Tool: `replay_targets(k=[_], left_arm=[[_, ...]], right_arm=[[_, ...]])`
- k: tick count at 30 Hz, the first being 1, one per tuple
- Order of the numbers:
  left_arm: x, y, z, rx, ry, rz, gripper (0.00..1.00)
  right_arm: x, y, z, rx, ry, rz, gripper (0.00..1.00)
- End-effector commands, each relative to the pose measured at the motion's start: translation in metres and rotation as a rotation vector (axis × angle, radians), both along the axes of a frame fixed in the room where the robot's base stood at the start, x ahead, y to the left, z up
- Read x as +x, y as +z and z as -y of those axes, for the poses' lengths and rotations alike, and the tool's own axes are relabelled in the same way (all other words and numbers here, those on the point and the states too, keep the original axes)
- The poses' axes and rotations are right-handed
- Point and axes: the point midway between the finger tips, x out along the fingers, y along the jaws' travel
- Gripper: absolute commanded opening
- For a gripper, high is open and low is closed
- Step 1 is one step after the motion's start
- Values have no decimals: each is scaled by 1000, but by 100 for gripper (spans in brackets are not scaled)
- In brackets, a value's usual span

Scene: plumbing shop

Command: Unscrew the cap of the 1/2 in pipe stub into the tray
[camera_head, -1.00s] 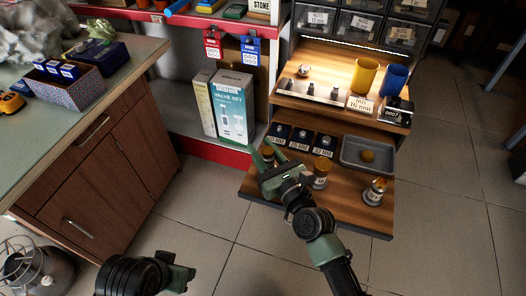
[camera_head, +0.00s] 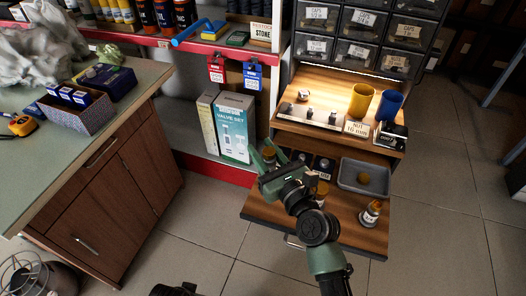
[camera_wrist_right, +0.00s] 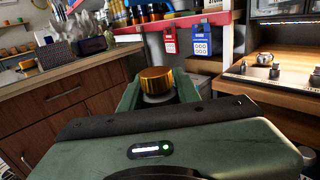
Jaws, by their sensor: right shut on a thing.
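My right gripper (camera_head: 270,153) is above the left part of the wooden lower shelf (camera_head: 258,211). It is shut on a brass cap (camera_wrist_right: 157,79), which sits between the fingers in the wrist view. A pale part shows under the cap; I cannot tell whether it is a stub. The grey tray (camera_head: 361,191) is right of the gripper and holds a round brass-coloured piece (camera_head: 366,178). A capped stub (camera_head: 371,212) stands in front of the tray. Another stub (camera_head: 323,172) is partly hidden by my right arm. Part of my left gripper (camera_head: 184,290) shows at the bottom edge.
The upper shelf holds a yellow cup (camera_head: 361,101), a blue cup (camera_head: 389,107) and a metal strip. Dark drawers (camera_head: 358,47) rise behind. A valve set box (camera_head: 235,128) stands left of the shelf. A wooden counter (camera_head: 110,205) is at the left. Floor is open in front.

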Motion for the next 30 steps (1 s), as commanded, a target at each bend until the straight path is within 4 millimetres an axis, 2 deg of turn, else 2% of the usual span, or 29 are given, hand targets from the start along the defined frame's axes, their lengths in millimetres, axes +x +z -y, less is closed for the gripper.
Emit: replay_targets(k=[6, 7, 10, 11, 30], left_arm=[[0, 0, 0, 0, 0, 1, 48], [0, 0, 0, 0, 0, 0, 48], [0, 0, 0, 0, 0, 0, 48], [0, 0, 0, 0, 0, 0, 48], [0, 0, 0, 0, 0, 0, 48]], right_arm=[[0, 2, 0, 2, -1, 4, 0], [0, 2, 0, 2, -1, 4, 29], [0, 2, 0, 2, -1, 4, 1], [0, 2, 0, 2, -1, 4, 0], [0, 2, 0, 2, -1, 4, 0]])
